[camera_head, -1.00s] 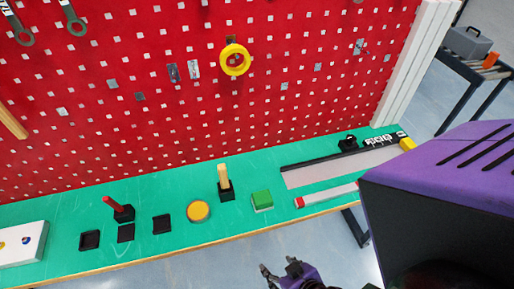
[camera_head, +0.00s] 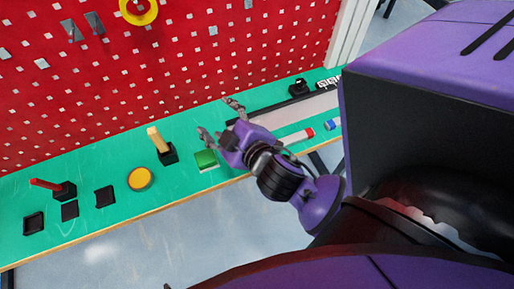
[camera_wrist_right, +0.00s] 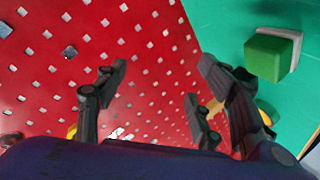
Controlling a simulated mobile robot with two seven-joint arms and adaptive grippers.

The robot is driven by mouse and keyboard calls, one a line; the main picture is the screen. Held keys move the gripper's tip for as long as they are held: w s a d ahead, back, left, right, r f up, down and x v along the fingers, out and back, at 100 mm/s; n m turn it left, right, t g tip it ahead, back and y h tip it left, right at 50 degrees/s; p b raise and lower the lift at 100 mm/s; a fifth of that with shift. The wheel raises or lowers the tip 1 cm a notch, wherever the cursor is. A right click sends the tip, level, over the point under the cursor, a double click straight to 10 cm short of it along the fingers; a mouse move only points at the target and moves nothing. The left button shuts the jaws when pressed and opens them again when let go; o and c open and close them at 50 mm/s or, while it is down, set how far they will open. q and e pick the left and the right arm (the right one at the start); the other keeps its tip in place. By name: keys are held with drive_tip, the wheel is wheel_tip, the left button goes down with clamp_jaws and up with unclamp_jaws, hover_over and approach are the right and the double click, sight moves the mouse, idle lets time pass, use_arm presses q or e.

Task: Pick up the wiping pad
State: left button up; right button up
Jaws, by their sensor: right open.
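The wiping pad is probably the green block with a white layer (camera_head: 206,158) on the green bench. In the right wrist view it shows at the upper right as a green block (camera_wrist_right: 268,57) with a white edge, outside the fingers. My right gripper (camera_head: 219,119) is open and empty, with its fingers spread above the bench close to the pad, beyond it toward the pegboard. In the right wrist view its fingers (camera_wrist_right: 158,72) frame the red pegboard. My left gripper is not in view.
The red pegboard (camera_head: 180,80) rises behind the bench. Left of the pad stand a wooden handle in a black holder (camera_head: 168,154), a yellow button (camera_head: 139,179) and a red-handled item (camera_head: 64,190). A red-and-white marker (camera_head: 297,136) and a blue-ended one (camera_head: 331,124) lie to the right.

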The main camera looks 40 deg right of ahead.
drive_tip(key=w+a+r+n+t+y, duration=0.2)
drive_tip(key=a+r+n+y, duration=0.3)
drive_tip(key=a+r+n, duration=0.15)
drive_tip(key=w+a+r+n+t+y, duration=0.25)
drive_tip(key=a+r+n+y, duration=0.25)
drive_tip(key=a+r, duration=0.3)
drive_tip(key=s+a+n+g+y, duration=0.5)
drive_tip(key=a+n+g, duration=0.3)
drive_tip(key=n, duration=0.2)
drive_tip(key=s+a+n+g+y, duration=0.5)
drive_tip(key=a+n+g, duration=0.2)
drive_tip(key=n, duration=0.4)
drive_tip(key=n+g+h, duration=0.4)
drive_tip(key=n+h, duration=0.7)
drive_tip(key=h, duration=0.8)
hover_over(205, 157)
drive_tip(key=shift+t, duration=0.25)
wheel_tip(205, 157, down, 20)
drive_tip(key=shift+s+r, duration=0.1)
drive_tip(key=shift+s, duration=0.05)
drive_tip(key=f, duration=0.7)
drive_tip(key=shift+w+f, duration=0.15)
drive_tip(key=shift+w, duration=0.05)
